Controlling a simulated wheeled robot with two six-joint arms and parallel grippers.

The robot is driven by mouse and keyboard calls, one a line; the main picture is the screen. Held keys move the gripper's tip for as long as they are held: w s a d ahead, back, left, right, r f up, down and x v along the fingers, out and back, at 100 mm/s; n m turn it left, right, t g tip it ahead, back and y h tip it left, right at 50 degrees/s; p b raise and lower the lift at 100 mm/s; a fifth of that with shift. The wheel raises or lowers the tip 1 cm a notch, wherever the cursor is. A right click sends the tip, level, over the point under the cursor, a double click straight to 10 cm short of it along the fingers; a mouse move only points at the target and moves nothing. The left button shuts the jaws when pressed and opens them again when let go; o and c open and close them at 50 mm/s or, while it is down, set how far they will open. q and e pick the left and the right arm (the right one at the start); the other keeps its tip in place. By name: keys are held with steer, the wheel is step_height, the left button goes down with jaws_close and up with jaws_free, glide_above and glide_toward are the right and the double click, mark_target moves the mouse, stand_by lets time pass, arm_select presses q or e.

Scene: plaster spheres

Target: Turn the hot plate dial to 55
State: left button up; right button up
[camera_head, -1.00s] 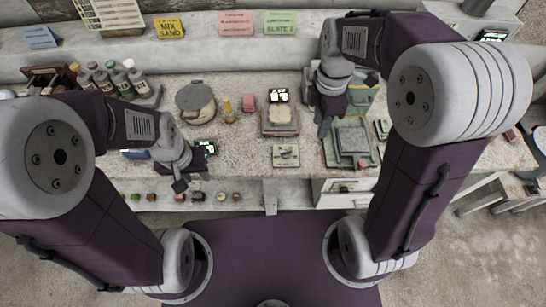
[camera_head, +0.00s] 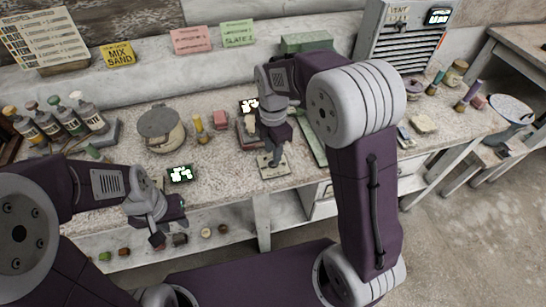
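No dial marking or 55 is readable, and I cannot tell for sure which device is the hot plate. A small beige control plate (camera_head: 268,174) lies near the bench's front edge. My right gripper (camera_head: 275,160) points down over it and hides part of it; whether its fingers touch it is unclear. A dark display with bright characters (camera_head: 180,174) stands at the front left, below a lidded round pot (camera_head: 160,131). My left gripper (camera_head: 169,228) hangs empty in front of the bench edge, with its fingers apart.
A second lit display (camera_head: 249,105) sits behind my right gripper. A yellow bottle (camera_head: 200,129) and a pink block (camera_head: 220,119) stand between it and the pot. Several bottles (camera_head: 70,118) stand at the left.

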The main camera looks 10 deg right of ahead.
steer(key=shift+f, duration=1.45)
jaws_close()
arm_select(q)
steer(key=shift+f, duration=0.3)
steer(key=shift+r, duration=0.15)
arm_select(e)
steer(key=shift+r, duration=0.1)
